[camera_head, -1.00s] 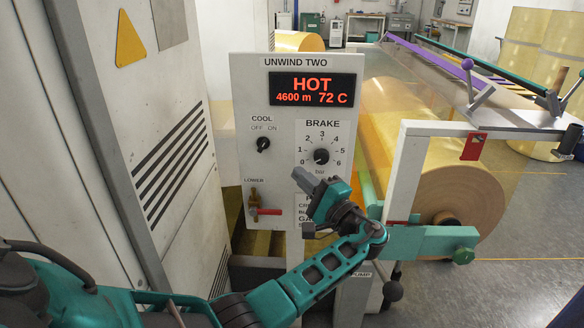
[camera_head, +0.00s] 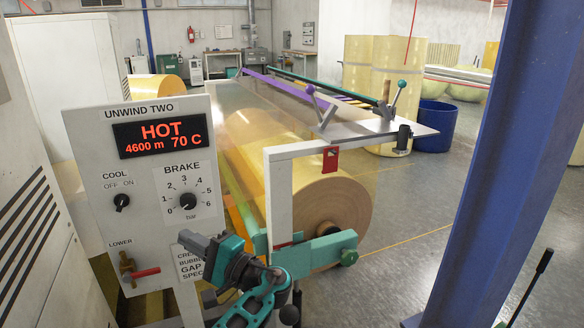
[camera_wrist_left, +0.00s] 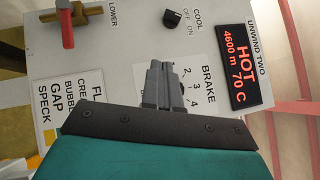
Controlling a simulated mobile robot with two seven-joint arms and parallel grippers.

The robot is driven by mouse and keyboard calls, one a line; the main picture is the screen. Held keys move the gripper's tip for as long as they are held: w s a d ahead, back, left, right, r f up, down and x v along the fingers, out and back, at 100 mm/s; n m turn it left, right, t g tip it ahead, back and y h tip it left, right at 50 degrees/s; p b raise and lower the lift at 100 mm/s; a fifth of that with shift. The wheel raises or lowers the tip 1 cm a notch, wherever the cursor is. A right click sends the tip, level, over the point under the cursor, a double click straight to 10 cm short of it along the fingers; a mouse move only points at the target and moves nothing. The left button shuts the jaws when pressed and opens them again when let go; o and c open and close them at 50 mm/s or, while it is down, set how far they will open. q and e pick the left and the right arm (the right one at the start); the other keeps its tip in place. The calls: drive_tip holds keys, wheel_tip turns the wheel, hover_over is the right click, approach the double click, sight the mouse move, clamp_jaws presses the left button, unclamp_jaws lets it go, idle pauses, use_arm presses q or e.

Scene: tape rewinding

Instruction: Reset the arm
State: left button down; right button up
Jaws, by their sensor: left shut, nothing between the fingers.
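My left gripper (camera_head: 186,244) is shut and empty. In the head view its fingers point at the UNWIND TWO panel (camera_head: 85,165), just below the black BRAKE knob (camera_head: 188,201). The panel's display (camera_head: 161,138) reads HOT, 4600 m, 70 C. The COOL knob (camera_head: 122,202) and the LOWER valve with its red lever (camera_head: 144,273) are left of the gripper. My right gripper is not in view.
A blue column (camera_head: 487,150) stands at the right. A blue bin (camera_head: 437,125) is behind. Grey floor is open between roll and column.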

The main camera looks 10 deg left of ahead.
use_arm(q)
drive_tip(key=s+d+f+m+t+h+p, duration=0.1)
drive_tip(key=s+f+h+p, duration=0.1)
drive_tip(key=s+f+h, duration=0.4)
drive_tip(key=s+d+f+t+h+p, duration=0.1)
drive_tip(key=s+d+f+h+p, duration=0.15)
drive_tip(key=f, duration=0.45)
drive_tip(key=s+d+f+m+t+h+p, duration=0.1)
drive_tip(key=s+f+h, duration=0.2)
drive_tip(key=f+h, duration=0.35)
drive_tip(key=s+d+r+n+t+h+p, duration=0.1)
drive_tip(key=s+d+r+n+h, duration=0.1)
drive_tip(key=s, duration=0.3)
drive_tip(key=s+d+r+n+t+h+p, duration=0.1)
drive_tip(key=s+d+r+n+h+p, duration=0.1)
drive_tip(key=s+d+r+n+h, duration=0.1)
drive_tip(key=s+d+r+h, duration=0.1)
drive_tip(key=s+h, duration=0.1)
drive_tip(key=s, duration=0.1)
drive_tip(key=shift+s+d, duration=0.15)
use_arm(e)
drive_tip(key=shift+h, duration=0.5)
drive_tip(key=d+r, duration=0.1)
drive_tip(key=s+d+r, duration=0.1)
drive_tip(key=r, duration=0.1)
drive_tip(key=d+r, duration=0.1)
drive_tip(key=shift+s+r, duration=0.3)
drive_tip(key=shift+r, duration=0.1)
